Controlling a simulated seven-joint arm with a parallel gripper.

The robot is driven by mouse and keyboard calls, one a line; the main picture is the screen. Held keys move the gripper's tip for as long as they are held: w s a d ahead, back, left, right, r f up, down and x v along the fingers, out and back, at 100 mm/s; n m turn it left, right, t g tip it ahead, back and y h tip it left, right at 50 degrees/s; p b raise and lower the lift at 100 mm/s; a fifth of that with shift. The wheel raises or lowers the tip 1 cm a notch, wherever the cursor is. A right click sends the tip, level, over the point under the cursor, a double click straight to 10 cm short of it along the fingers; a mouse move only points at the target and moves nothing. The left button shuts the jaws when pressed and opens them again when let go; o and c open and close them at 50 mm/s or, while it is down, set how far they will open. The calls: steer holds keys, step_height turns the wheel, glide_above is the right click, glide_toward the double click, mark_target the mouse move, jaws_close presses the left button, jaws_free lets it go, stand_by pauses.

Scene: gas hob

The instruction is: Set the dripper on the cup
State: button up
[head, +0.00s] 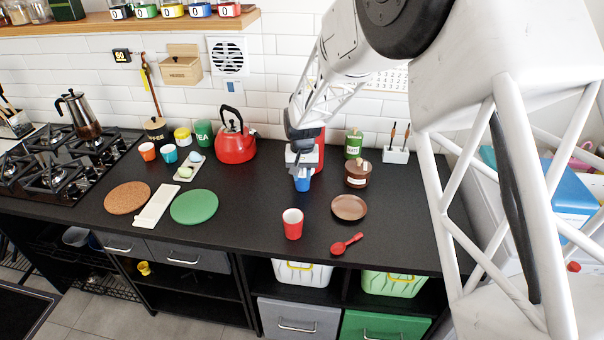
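A red cup (292,224) stands upright on the dark worktop, near the front middle. A small blue vessel (302,182), which looks like the dripper, is directly below my gripper (302,168), behind and slightly right of the red cup. My gripper points down at its top. The fingers are too small and too covered by my arm to show whether they grip it. I cannot tell whether the blue vessel rests on the worktop or is held just above it.
A red and white appliance (318,150) is close behind my gripper. A brown saucer (349,207) and red spoon (346,244) lie right of the cup. A red kettle (236,143) and green round mat (194,207) are to the left. Worktop left of the cup is clear.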

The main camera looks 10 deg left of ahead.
steer(key=shift+o, duration=0.8)
steer(key=shift+w+r, duration=0.15)
steer(key=shift+r, duration=3.75)
